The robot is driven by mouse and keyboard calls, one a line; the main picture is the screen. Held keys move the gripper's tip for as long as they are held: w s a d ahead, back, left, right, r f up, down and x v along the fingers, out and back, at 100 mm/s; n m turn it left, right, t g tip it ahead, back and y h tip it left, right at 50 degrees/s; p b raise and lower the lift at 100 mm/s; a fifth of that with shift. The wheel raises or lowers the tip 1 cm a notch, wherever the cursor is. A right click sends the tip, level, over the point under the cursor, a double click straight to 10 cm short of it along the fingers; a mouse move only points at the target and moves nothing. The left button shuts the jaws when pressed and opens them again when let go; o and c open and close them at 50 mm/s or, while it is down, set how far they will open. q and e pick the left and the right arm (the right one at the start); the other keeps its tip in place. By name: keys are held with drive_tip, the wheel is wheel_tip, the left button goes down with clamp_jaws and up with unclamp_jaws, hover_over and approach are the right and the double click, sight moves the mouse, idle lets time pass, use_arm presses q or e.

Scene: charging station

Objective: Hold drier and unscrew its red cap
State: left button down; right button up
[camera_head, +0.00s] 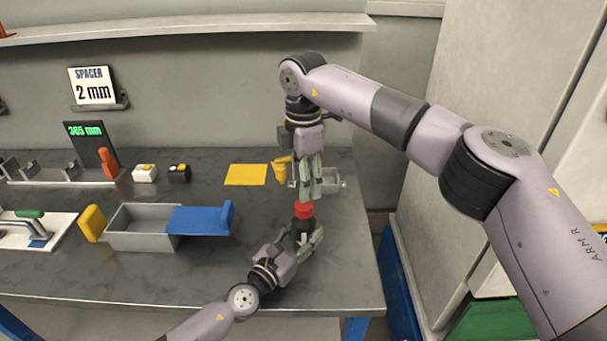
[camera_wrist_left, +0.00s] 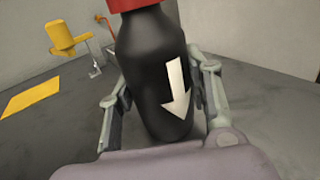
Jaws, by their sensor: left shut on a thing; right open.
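The drier is a black bottle-like body with a white arrow, large in the left wrist view (camera_wrist_left: 150,75). In the head view its dark body (camera_head: 303,228) is partly hidden by my left gripper (camera_head: 306,243). That gripper is shut on the drier body, one finger on each side, and the drier stands upright or nearly so. The red cap (camera_head: 304,210) is on top of the drier; its lower edge also shows in the left wrist view (camera_wrist_left: 135,4). My right gripper (camera_head: 314,196) points down just above the red cap, open and empty. Whether its fingertips touch the cap cannot be told.
A grey bin (camera_head: 140,240) with a blue part (camera_head: 200,220) lies left of the drier. A yellow sheet (camera_head: 246,174) and a yellow item (camera_head: 282,166) lie behind. A metal tray (camera_head: 335,184) is behind the right gripper. The table's right edge is close.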

sight(304, 205)
wheel_tip(304, 205, down, 7)
idle(0.3)
